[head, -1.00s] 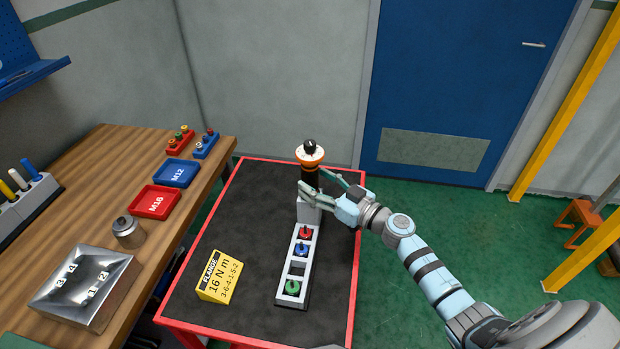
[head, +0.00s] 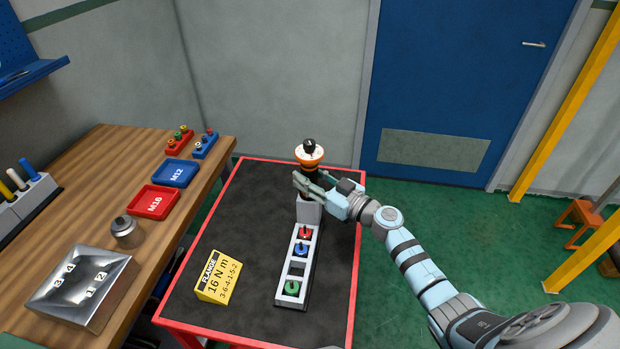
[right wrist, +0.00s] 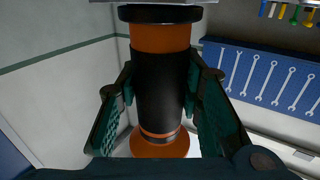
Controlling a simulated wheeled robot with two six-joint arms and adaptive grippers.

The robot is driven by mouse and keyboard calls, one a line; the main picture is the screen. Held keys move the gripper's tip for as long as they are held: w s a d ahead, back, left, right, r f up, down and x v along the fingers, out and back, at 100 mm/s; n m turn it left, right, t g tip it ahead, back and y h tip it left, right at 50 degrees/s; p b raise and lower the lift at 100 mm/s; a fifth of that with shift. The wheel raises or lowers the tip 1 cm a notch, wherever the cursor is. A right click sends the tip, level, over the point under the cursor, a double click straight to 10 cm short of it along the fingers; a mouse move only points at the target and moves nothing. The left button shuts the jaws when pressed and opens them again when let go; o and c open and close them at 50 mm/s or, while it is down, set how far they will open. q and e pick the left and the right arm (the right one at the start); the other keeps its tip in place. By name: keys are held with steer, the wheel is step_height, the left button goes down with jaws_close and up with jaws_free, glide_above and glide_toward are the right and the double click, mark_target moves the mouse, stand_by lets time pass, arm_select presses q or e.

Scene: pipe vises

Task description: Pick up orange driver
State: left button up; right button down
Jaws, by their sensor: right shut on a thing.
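The orange driver (head: 309,157) stands upright at the back of the red-edged cart, in or on a grey holder block (head: 309,210). It has a black grip band, an orange collar and a white top with a black knob. My right gripper (head: 311,187) is shut on the driver's black body just above the block. In the right wrist view the driver's dark grip (right wrist: 158,85) stands between both fingers, with orange above and below. The lower end of the driver is hidden by the fingers and block in the head view. My left gripper is not in view.
A rack with red, blue and green pieces (head: 292,288) runs forward from the block. A yellow sign (head: 219,277) stands on the black cart top (head: 255,215). At left, a wooden bench holds red (head: 153,202) and blue (head: 174,174) trays and a metal box (head: 83,287).

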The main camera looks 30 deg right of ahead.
mark_target(310, 141)
steer(key=shift+r, duration=0.15)
step_height(310, 141, up, 14)
steer(key=p, duration=1.1)
steer(key=shift+r, duration=0.15)
step_height(310, 141, up, 4)
steer(key=shift+r, duration=0.15)
steer(key=shift+w+r, duration=0.1)
steer(key=shift+r, duration=0.5)
